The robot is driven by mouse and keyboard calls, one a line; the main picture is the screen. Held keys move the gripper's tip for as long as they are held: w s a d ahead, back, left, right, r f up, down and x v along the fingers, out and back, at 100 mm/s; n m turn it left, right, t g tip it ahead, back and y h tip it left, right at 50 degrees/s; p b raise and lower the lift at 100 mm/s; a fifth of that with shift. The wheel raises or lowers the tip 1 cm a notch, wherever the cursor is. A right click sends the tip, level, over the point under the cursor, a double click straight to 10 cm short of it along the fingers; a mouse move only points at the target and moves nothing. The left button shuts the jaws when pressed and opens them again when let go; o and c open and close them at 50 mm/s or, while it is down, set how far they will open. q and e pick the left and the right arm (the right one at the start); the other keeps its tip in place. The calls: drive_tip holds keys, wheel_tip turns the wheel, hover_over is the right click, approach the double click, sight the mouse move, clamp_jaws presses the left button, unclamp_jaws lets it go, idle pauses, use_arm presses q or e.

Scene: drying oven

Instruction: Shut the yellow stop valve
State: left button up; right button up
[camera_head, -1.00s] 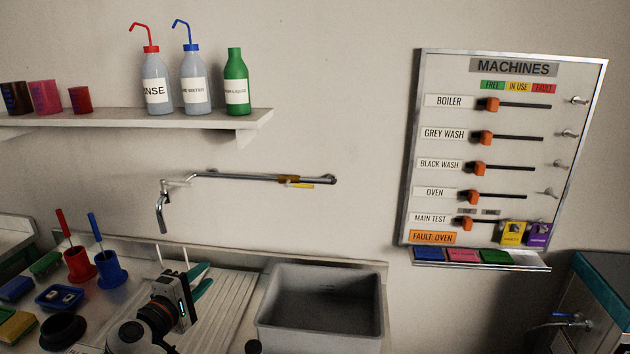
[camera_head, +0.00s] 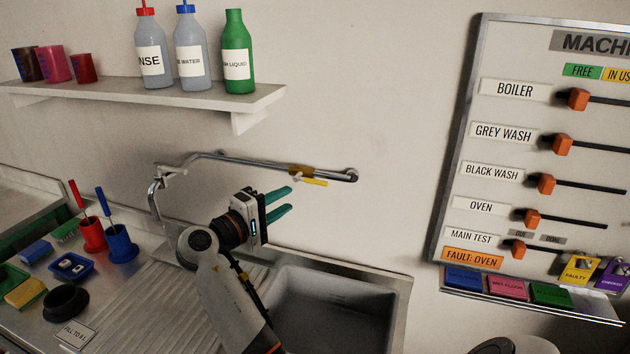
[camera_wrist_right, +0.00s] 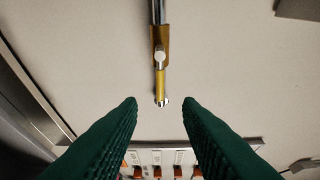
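The stop valve's yellow lever (camera_head: 314,182) sits on a brass body (camera_head: 301,171) on the wall pipe (camera_head: 250,162) above the sink. The lever lies roughly in line with the pipe. My right gripper (camera_head: 286,201) is open, with green fingers pointing toward the wall, just below and left of the lever. In the right wrist view the lever (camera_wrist_right: 160,83) points down from the brass body (camera_wrist_right: 161,45), its end close to the gap between my open fingertips (camera_wrist_right: 160,104). Nothing is held, and no contact is visible. My left gripper is not in view.
The grey sink (camera_head: 390,293) lies below the pipe, with the spout (camera_head: 153,200) to the left. A shelf (camera_head: 180,104) with bottles hangs above. The machines board (camera_head: 450,150) is on the right wall. Cups and trays crowd the left counter. The wall around the lever is clear.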

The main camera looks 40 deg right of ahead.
sight(315, 183)
drive_tip(key=d, duration=0.3)
drive_tip(key=d+p, duration=0.1)
drive_tip(key=d, duration=0.2)
drive_tip(key=d+p, duration=0.1)
drive_tip(key=d, duration=0.2)
drive_tip(key=shift+w, duration=0.4)
drive_tip(key=shift+d+f+p, duration=0.1)
drive_tip(key=shift+d+p, duration=0.2)
drive_tip(key=shift+d, duration=0.1)
drive_tip(key=shift+c, duration=0.2)
clamp_jaws()
